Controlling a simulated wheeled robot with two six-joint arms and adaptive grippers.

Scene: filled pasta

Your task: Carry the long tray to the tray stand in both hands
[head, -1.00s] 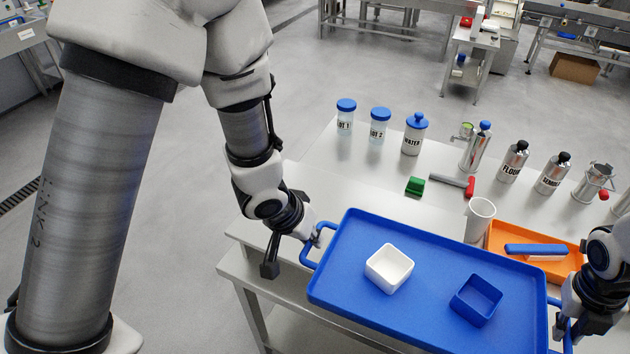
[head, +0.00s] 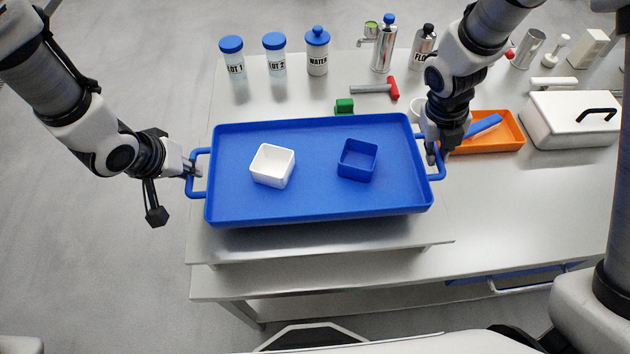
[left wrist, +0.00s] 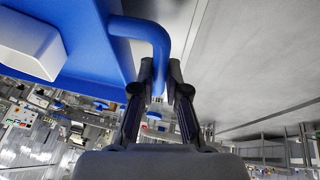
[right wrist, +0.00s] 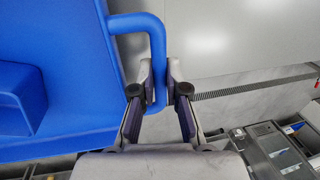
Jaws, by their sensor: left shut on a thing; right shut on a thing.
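The long blue tray (head: 318,198) has a loop handle at each end and is held roughly level above the near part of the steel table. A white square bowl (head: 272,166) and a blue square bowl (head: 357,161) stand in it. My left gripper (head: 190,172) is shut on the left handle, which also shows in the left wrist view (left wrist: 152,32). My right gripper (head: 433,155) is shut on the right handle, seen in the right wrist view (right wrist: 150,28). I cannot make out a tray stand for certain; a low steel platform (head: 320,238) lies beneath the tray.
An orange tray (head: 508,133) and a white lidded box (head: 570,120) stand to the right. The table's front right is clear.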

